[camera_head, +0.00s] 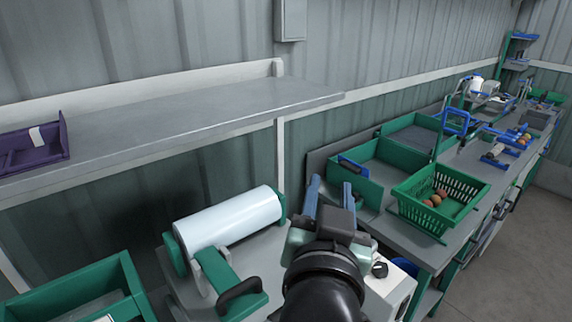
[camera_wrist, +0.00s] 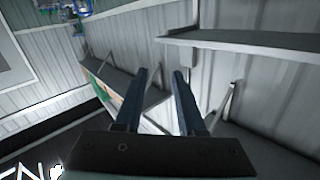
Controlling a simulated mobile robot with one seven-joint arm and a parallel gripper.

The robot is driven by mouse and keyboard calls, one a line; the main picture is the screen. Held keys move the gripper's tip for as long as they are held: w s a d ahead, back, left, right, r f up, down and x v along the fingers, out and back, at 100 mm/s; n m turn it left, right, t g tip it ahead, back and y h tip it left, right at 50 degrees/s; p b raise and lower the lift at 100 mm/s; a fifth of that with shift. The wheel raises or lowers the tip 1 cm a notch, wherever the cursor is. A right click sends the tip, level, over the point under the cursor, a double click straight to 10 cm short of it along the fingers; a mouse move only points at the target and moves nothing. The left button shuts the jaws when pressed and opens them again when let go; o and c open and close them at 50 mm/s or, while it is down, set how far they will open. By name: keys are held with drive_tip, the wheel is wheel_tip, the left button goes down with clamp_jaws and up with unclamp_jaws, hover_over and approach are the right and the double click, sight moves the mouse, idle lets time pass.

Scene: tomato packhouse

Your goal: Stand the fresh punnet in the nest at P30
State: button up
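My gripper (camera_head: 331,183) is raised in front of the bench in the head view. Its two blue fingers stand apart with nothing between them. The wrist view also shows the gripper (camera_wrist: 159,73) open and empty, tilted toward the wall and shelf. I cannot pick out a fresh punnet in either view. No nest or P30 label can be read, so I cannot tell where that nest is.
A white roll (camera_head: 228,216) on a green holder stands left of my gripper. A green basket (camera_head: 455,208) with several tomatoes and green trays (camera_head: 375,187) lie to the right. A purple tray (camera_head: 35,147) rests on the grey shelf (camera_head: 190,124). A green crate (camera_head: 75,290) is front left.

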drive_tip(key=s+a+r+n+t+y, duration=0.1)
drive_tip(key=s+a+r+t, duration=0.1)
drive_tip(key=r, duration=0.6)
drive_tip(key=s+a+r+n+t+y, duration=0.1)
drive_tip(key=s+r+t, duration=0.3)
drive_tip(key=r, duration=0.5)
drive_tip(key=s+a+r+n+t+y, duration=0.1)
drive_tip(key=s+r+t, duration=0.3)
drive_tip(key=r, duration=0.5)
drive_tip(key=shift+s+a+n, duration=0.6)
drive_tip(key=shift+s+a, duration=0.15)
drive_tip(key=shift+a, duration=0.15)
drive_tip(key=shift+f, duration=0.15)
drive_tip(key=shift+f, duration=0.2)
